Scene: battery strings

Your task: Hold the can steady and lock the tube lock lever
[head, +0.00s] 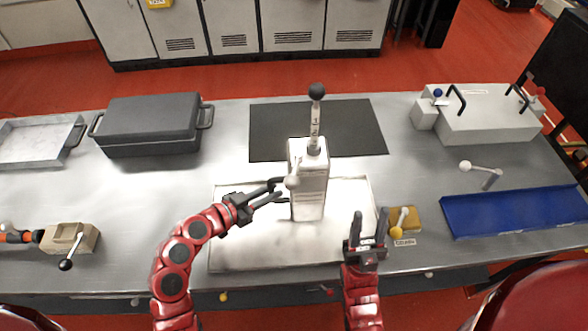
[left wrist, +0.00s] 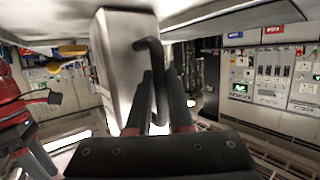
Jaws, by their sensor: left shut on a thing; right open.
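The can (head: 311,195) is a tall pale box standing upright on a white tray (head: 235,255). A labelled tube (head: 315,125) with a black ball on top rises from it. A lever with a pale ball end (head: 292,182), seemingly the tube lock lever, hangs at the can's left front edge. My left gripper (head: 279,192) is at the can's left side, shut on its dark handle (left wrist: 152,60); the can (left wrist: 118,50) also shows in the left wrist view. My right gripper (head: 368,222) is open and empty, right of the can and apart from it.
A yellow block with a small lever (head: 404,220) sits close to the right of my right gripper. A blue tray (head: 515,212) and a grey box (head: 490,115) are at right. A dark case (head: 150,125) stands at left. A black mat (head: 270,130) lies behind the can.

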